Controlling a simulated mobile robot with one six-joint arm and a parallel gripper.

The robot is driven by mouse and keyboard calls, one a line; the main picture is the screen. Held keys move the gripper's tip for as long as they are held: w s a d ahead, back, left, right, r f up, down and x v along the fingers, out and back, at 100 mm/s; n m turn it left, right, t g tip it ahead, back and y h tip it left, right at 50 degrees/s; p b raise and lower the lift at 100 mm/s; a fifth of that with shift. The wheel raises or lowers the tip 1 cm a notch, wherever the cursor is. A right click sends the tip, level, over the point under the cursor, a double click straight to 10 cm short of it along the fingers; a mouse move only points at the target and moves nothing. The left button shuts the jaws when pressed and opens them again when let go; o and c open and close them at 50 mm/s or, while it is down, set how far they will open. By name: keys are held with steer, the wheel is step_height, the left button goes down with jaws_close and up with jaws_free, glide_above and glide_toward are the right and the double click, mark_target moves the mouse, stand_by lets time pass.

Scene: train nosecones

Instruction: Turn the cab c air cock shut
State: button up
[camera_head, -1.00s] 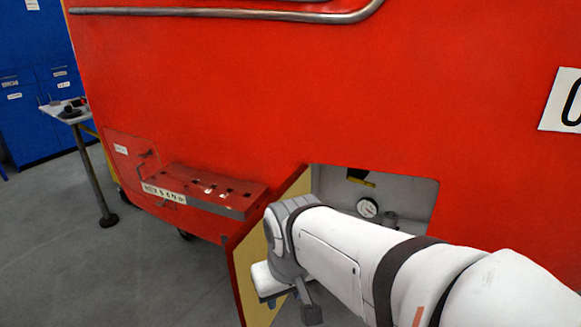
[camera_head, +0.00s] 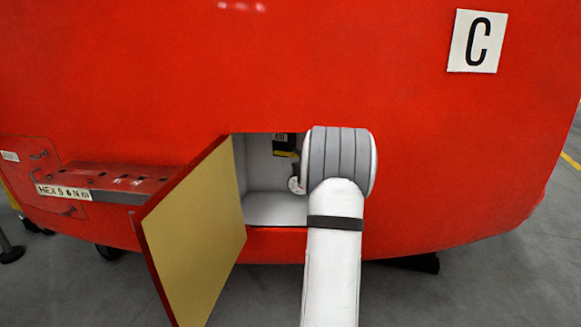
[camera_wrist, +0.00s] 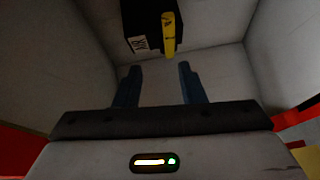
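The air cock shows in the wrist view as a black block (camera_wrist: 146,28) with a white AIR label (camera_wrist: 138,43) and a yellow handle (camera_wrist: 169,33). The handle points down the picture there. In the head view, the black and yellow cock (camera_head: 284,150) is in the upper part of the open compartment, left of my arm. My gripper (camera_wrist: 157,68) is open and empty, its two blue fingers apart. The handle is beyond the fingertips, above the gap in the picture, with no clear contact.
The pale compartment (camera_head: 262,208) has close side walls. Its yellow-faced door (camera_head: 195,235) stands open to the left. A sign C (camera_head: 477,41) is on the red cab (camera_head: 300,70). A red step (camera_head: 110,180) juts out at left. Grey floor (camera_head: 60,285) lies in front.

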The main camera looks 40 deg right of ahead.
mark_target(295, 156)
steer(key=shift+n+t+y, duration=0.3)
steer(key=shift+n+t, duration=0.2)
steer(key=shift+n, duration=0.4)
steer(key=w+d, duration=0.1)
steer(key=w, duration=0.1)
steer(key=w+d+f, duration=0.1)
steer(key=w+d, duration=0.1)
steer(key=w+d+f, duration=0.1)
steer(key=w, duration=0.1)
steer(key=shift+w+d+f, duration=0.2)
steer(key=shift+w, duration=0.15)
steer(key=shift+c, duration=0.3)
jaws_close()
